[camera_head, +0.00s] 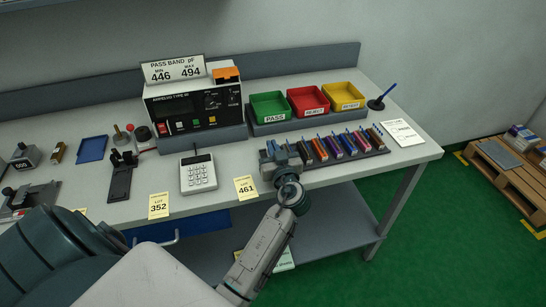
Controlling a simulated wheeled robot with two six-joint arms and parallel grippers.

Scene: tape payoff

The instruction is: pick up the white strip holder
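A row of slim coloured strip holders (347,144) stands side by side in a dark rack (385,151) on the bench, in front of the colour bins. I cannot make out which one is the white strip holder; it may be hidden behind my gripper.
Green (270,106), red (308,101) and yellow (342,96) bins stand behind the row. A tester (196,109) and a keypad device (198,173) are to the left. A lot card (245,188) lies near the front edge. A pen stand (376,104) is at right.

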